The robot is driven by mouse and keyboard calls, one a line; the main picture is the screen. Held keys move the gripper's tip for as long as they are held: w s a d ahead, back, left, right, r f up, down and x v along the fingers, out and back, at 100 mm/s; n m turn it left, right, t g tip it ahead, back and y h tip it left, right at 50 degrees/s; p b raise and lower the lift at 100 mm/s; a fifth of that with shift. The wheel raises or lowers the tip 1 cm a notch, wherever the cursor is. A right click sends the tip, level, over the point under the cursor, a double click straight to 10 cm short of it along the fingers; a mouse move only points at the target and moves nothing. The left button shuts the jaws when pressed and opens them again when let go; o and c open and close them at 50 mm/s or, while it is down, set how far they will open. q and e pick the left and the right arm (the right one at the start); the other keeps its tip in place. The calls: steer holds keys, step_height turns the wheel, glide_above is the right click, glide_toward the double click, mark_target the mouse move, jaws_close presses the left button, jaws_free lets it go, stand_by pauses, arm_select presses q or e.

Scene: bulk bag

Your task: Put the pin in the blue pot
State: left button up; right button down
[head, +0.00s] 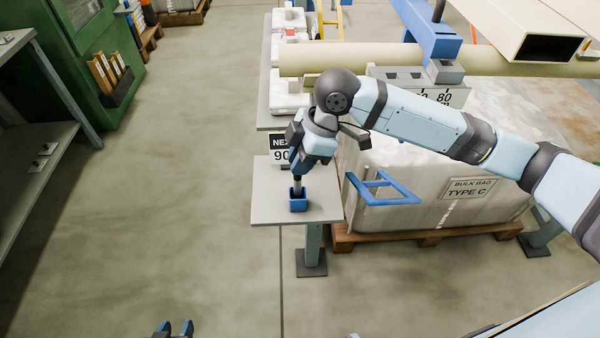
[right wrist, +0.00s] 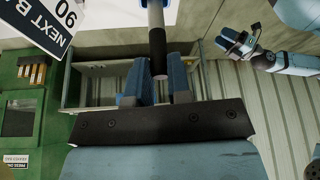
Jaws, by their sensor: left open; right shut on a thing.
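The blue pot (head: 298,205) is a small square-topped pot on a grey stand top in the middle of the head view. My right gripper (head: 297,168) is directly above it, pointing down, shut on the pin (head: 297,186). The pin hangs upright with its lower end at the pot's opening; whether the tip is inside cannot be told. In the right wrist view the pin (right wrist: 157,50), dark and grey, stands between the two blue fingers of my right gripper (right wrist: 156,82). My left gripper (head: 173,329) is open and empty at the bottom edge of the head view.
The stand top (head: 268,212) is otherwise bare. A bulk bag (head: 440,207) on a pallet stands to the right, with a blue loop (head: 385,190) beside the stand. Open floor (head: 170,180) lies to the left.

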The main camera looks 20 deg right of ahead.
glide_above(300, 193)
steer(key=f, duration=0.4)
steer(key=shift+w+d+f, duration=0.1)
steer(key=shift+w+d, duration=0.05)
steer(key=shift+w, duration=0.2)
steer(key=c, duration=1.1)
jaws_free()
steer(key=shift+f, duration=0.1)
steer(key=shift+o, duration=0.2)
steer(key=v, duration=1.2)
steer(key=shift+p, duration=0.3)
